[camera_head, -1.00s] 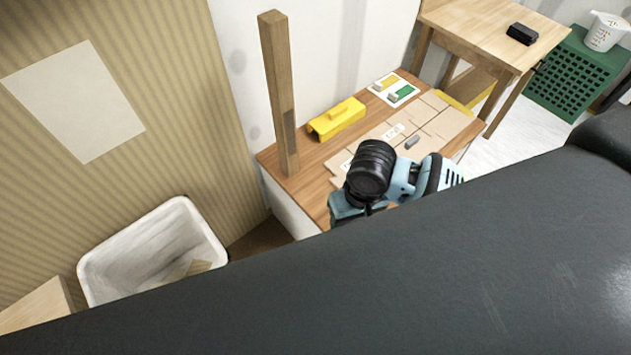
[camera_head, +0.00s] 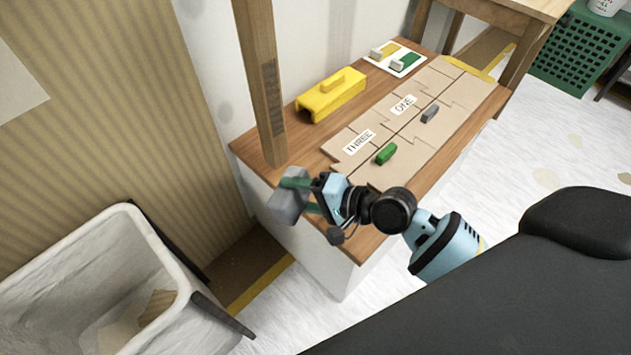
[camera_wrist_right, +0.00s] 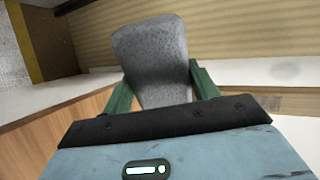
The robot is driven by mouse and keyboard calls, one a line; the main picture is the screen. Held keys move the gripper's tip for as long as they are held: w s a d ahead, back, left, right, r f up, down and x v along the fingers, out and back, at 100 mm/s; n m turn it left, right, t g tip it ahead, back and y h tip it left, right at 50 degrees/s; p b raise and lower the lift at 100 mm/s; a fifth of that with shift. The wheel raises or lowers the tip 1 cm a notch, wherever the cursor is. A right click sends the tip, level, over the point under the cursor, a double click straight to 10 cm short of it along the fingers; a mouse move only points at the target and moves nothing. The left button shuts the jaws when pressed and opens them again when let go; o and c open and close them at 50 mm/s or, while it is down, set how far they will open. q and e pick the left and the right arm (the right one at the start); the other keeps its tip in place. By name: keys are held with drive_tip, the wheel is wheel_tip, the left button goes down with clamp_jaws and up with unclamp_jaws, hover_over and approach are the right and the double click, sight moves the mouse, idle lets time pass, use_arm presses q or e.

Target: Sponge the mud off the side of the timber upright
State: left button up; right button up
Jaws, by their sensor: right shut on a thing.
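The timber upright (camera_head: 262,85) stands on the left end of the wooden bench top. A dark mud patch (camera_head: 271,88) shows on its right-hand side. My right gripper (camera_head: 297,192) is shut on a grey sponge (camera_head: 286,206), low in front of the upright's foot and apart from it. In the right wrist view the grey sponge (camera_wrist_right: 153,58) sits between the two green fingers (camera_wrist_right: 160,88). My left gripper is not in view.
The bench top (camera_head: 317,217) carries a yellow toolbox (camera_head: 331,97), interlocking boards (camera_head: 440,110) with a green block (camera_head: 386,153) and a grey block (camera_head: 430,114), and a white card (camera_head: 412,65). A white bin (camera_head: 179,277) stands at lower left.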

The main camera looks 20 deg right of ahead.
drive_tip(key=w+d+f+m+t+h+b, duration=0.1)
drive_tip(key=w+d+t+b, duration=0.1)
drive_tip(key=w+d+f+m+t+h+b, duration=0.1)
drive_tip(key=d+t+b, duration=0.1)
drive_tip(key=w+d+f+m+t+h+b, duration=0.1)
drive_tip(key=w+d+f+m+b, duration=0.1)
drive_tip(key=shift+w+d+f+t+b, duration=0.1)
drive_tip(key=shift+w+d+t+b, duration=0.1)
drive_tip(key=shift+w+t+b, duration=0.2)
drive_tip(key=shift+w+d+t, duration=0.15)
drive_tip(key=shift+d+t, duration=0.15)
drive_tip(key=shift+d, duration=0.1)
drive_tip(key=shift+x, duration=2.65)
drive_tip(key=shift+w+a, duration=0.15)
drive_tip(key=shift+w, duration=0.4)
drive_tip(key=shift+w+a, duration=0.2)
drive_tip(key=shift+w, duration=0.4)
